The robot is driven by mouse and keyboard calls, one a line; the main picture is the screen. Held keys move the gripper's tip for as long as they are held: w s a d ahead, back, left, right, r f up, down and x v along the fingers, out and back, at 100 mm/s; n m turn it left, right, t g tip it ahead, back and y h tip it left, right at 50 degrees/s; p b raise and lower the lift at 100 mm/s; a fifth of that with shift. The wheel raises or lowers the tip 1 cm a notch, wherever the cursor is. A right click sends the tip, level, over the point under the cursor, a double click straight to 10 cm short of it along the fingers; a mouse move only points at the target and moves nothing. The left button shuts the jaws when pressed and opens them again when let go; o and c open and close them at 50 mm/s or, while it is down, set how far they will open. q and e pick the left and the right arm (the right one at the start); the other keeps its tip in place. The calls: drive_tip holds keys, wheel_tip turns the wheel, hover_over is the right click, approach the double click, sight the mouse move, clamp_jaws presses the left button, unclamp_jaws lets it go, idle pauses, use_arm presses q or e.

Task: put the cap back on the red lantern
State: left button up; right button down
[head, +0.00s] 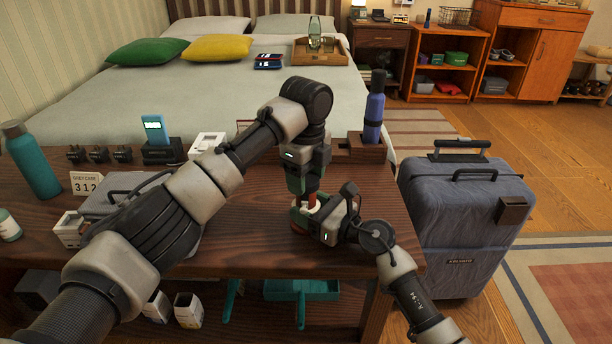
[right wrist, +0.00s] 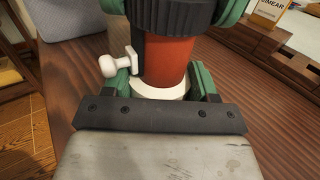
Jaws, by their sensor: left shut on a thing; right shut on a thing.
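The red lantern (head: 311,199) stands near the front right of the wooden table, mostly hidden by my grippers. In the right wrist view its red body (right wrist: 168,62) is upright, with a white collar (right wrist: 160,92) below and a white knob at its left. My right gripper (right wrist: 165,88) is shut around the lower part. A black ribbed cap (right wrist: 180,16) is at the top of the red body, in line with it. My left gripper (head: 305,184) points down from above and is shut on the cap. I cannot tell whether the cap is fully seated.
A blue bottle (head: 374,108) stands in a wooden block behind the grippers. A grey case (head: 112,197), a teal bottle (head: 32,162) and a teal device (head: 155,130) are to the left. A suitcase (head: 462,225) stands on the floor at right, beside the table (head: 260,243).

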use_arm(q)
drive_tip(key=shift+m, duration=0.9)
drive_tip(key=o, duration=1.1)
wheel_tip(320, 180, up, 12)
use_arm(e)
drive_tip(key=shift+c, duration=1.1)
unclamp_jaws()
